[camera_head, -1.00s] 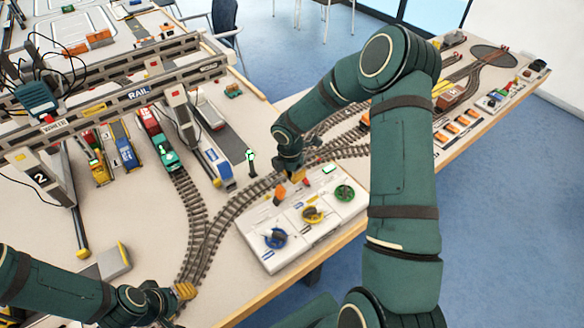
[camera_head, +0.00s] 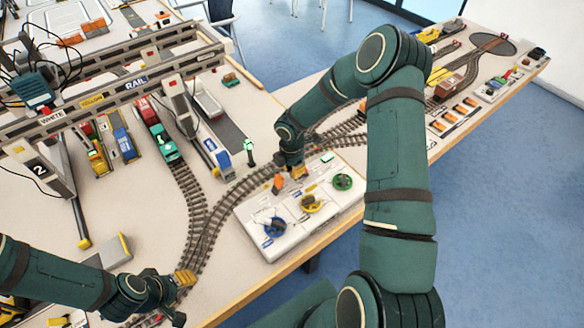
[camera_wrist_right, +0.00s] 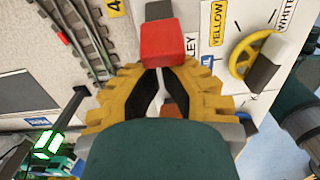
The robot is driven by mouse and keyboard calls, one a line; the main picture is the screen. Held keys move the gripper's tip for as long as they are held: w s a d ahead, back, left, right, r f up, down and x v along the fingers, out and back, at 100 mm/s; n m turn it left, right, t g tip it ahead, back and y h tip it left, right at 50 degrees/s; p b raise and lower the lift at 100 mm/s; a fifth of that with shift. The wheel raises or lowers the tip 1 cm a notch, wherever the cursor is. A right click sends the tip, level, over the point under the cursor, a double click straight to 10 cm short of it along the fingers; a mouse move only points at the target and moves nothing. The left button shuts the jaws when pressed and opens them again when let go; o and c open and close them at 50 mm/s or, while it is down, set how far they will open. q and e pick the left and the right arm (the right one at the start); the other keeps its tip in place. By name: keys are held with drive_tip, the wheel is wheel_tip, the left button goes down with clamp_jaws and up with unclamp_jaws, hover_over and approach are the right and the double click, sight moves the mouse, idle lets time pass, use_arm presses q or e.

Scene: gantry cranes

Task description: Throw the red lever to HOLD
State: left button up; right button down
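The red lever's block-shaped handle (camera_wrist_right: 160,43) shows in the right wrist view, just beyond my right fingertips. In the head view an orange-red handle (camera_head: 278,184) stands on the white control panel (camera_head: 268,246), at its far left part. My right gripper (camera_head: 298,172) is low over the panel's far edge, close beside that handle. In the wrist view its yellow fingers (camera_wrist_right: 159,73) are nearly together at the tips, with nothing seen gripped between them. Contact with the lever cannot be told. My left gripper (camera_head: 185,279) hangs over the table at lower left, away from the panel.
The panel carries a blue wheel (camera_head: 274,227), a yellow wheel (camera_head: 311,203) and a green wheel (camera_head: 342,182). Toy track (camera_head: 205,225) curves past its left side. A gantry crane (camera_head: 135,85) stands over wagons at left. A green signal (camera_head: 250,150) stands behind the panel.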

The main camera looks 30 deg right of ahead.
drive_tip(key=shift+d+r+y+p, duration=0.75)
drive_tip(key=shift+y+p, duration=0.45)
drive_tip(key=shift+p, duration=0.8)
drive_tip(key=shift+d+y, duration=0.35)
drive_tip(key=shift+y, duration=0.05)
drive_tip(key=shift+w+d+y, duration=0.1)
drive_tip(key=shift+d+y, duration=0.15)
drive_tip(key=shift+y, duration=0.25)
drive_tip(key=shift+d+y, duration=0.25)
drive_tip(key=shift+y, duration=0.15)
drive_tip(key=shift+w+d+y+b, duration=0.1)
drive_tip(key=shift+d+y+b, duration=0.4)
drive_tip(key=shift+y+b, duration=0.35)
drive_tip(key=shift+a+r, duration=0.15)
drive_tip(key=shift+r, duration=0.35)
drive_tip(key=shift+r+p, duration=0.45)
drive_tip(key=shift+r, duration=0.1)
